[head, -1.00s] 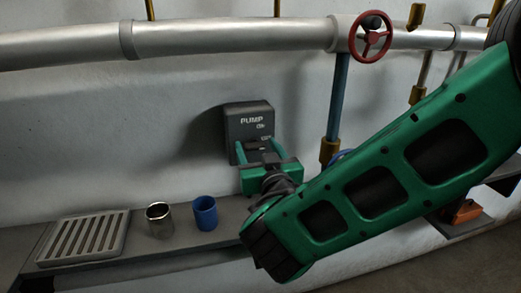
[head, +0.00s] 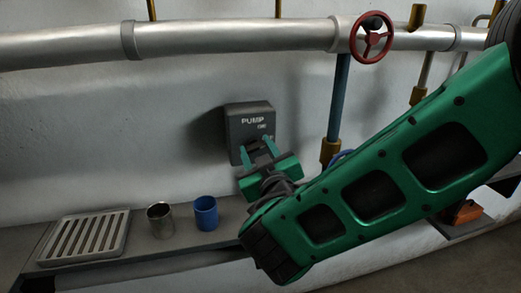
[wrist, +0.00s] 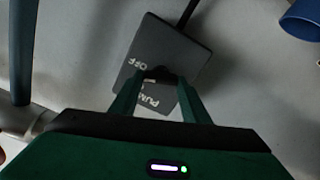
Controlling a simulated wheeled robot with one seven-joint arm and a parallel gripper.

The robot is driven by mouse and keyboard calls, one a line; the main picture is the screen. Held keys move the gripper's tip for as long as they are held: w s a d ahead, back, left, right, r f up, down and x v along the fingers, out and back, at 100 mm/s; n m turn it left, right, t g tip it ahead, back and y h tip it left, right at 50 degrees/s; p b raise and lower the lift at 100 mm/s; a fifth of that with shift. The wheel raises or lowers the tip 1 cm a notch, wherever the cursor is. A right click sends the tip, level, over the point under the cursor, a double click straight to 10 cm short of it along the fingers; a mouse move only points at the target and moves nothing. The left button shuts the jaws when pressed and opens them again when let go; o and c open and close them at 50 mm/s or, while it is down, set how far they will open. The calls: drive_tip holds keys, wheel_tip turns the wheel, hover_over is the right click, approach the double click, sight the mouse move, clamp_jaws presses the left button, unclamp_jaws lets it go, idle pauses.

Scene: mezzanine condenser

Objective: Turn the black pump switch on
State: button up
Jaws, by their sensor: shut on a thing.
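The dark grey pump switch box (head: 248,122) is on the wall, with "PUMP" printed at its top. It also shows, turned about, in the wrist view (wrist: 172,45), where "OFF" can be read. My gripper (head: 257,147) is at the lower part of the box, its two green fingers on either side of the black switch knob (head: 256,144). In the wrist view, my gripper (wrist: 158,79) has its fingertips closed on the small dark knob. The fingers partly hide the knob, so its exact setting is hard to tell.
A shelf below holds a slatted tray (head: 84,238), a metal cup (head: 160,219) and a blue cup (head: 205,213). A red valve wheel (head: 371,38) sits on the pipe above. A blue vertical pipe (head: 338,100) stands right of the box.

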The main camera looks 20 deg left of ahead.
drive_tip(key=n, duration=0.3)
drive_tip(key=shift+w+d+n, duration=0.2)
drive_tip(key=shift+w+n, duration=0.05)
drive_tip(key=shift+n, duration=2.05)
drive_tip(key=o, duration=1)
drive_tip(key=shift+f, duration=0.1)
drive_tip(key=shift+o, duration=0.2)
drive_tip(key=shift+s+a, duration=0.1)
drive_tip(key=shift+a, duration=0.05)
drive_tip(key=shift+s, duration=0.1)
drive_tip(key=shift+s, duration=0.3)
drive_tip(key=v, duration=1)
